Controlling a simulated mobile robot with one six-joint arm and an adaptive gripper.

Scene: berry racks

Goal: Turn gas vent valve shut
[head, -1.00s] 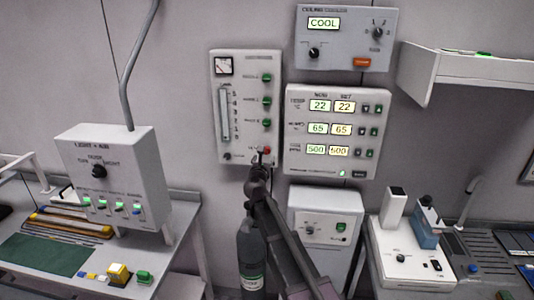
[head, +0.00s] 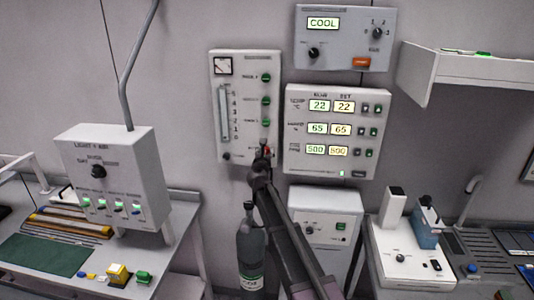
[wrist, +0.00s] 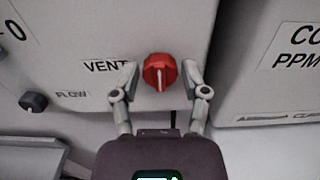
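The gas vent valve is a red knob (wrist: 160,72) beside the word VENT on a white gas panel (head: 246,72). In the wrist view its white pointer line stands about upright. My gripper (wrist: 160,68) is open, with one finger on each side of the knob. A small gap shows between each fingertip and the knob, so it does not look gripped. In the head view my gripper (head: 264,154) is at the panel's lower right corner and mostly hides the knob.
A dark FLOW knob (wrist: 33,102) sits to the left on the same panel. A display panel (head: 288,130) stands close on the right. A dark gas cylinder (head: 251,245) is below, beside my arm. A light control box (head: 112,180) stands at left.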

